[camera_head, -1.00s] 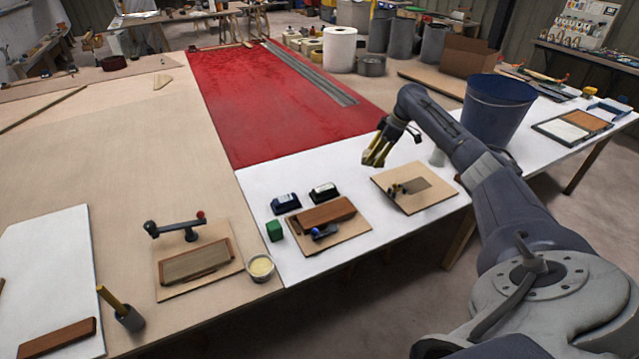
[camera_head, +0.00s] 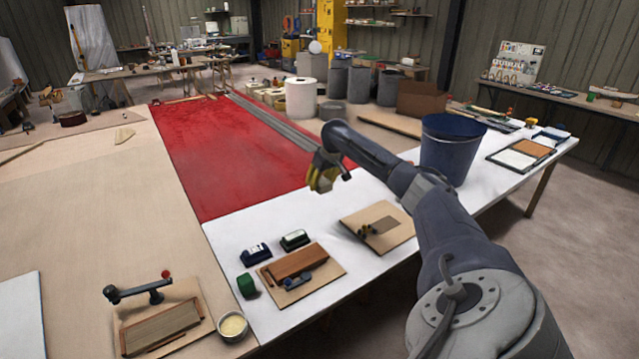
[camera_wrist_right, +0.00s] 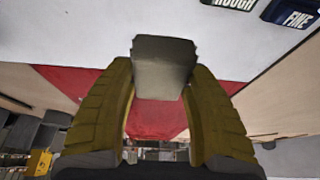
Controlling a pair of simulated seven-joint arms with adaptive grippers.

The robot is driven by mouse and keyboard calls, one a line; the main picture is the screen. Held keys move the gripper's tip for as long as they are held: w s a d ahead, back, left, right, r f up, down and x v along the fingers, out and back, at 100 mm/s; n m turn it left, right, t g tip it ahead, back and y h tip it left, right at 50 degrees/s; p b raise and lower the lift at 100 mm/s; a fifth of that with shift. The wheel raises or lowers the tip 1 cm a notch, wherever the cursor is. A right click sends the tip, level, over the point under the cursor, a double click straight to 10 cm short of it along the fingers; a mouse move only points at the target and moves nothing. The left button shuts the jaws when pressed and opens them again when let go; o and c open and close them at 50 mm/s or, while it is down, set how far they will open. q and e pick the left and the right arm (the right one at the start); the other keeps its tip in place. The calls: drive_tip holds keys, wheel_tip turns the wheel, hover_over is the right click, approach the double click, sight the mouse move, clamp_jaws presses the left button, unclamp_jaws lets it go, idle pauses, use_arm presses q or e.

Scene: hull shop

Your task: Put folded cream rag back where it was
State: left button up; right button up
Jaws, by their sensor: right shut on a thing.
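My right gripper (camera_head: 323,180) has yellow fingers and is above the white tabletop near the edge of the red panel (camera_head: 225,150). In the right wrist view, its fingers (camera_wrist_right: 163,90) are shut on a pale grey-cream block-like thing, which I take to be the folded cream rag (camera_wrist_right: 163,68). The rag is held clear of the table. In the head view I cannot make out the rag; the gripper likely hides it. My left gripper is not in view.
A blue bucket (camera_head: 448,150) stands behind my right arm. Two labelled blocks (camera_head: 295,239) and a board with a wooden block (camera_head: 296,260) lie nearer. White table between is clear.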

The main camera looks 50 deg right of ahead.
sight(318, 226)
wheel_tip(318, 226, down, 18)
drive_tip(key=shift+f, duration=0.25)
idle(0.5)
drive_tip(key=shift+f, duration=0.15)
drive_tip(key=o, duration=1.1)
drive_tip(key=v, duration=1.2)
drive_tip(key=shift+d, duration=0.1)
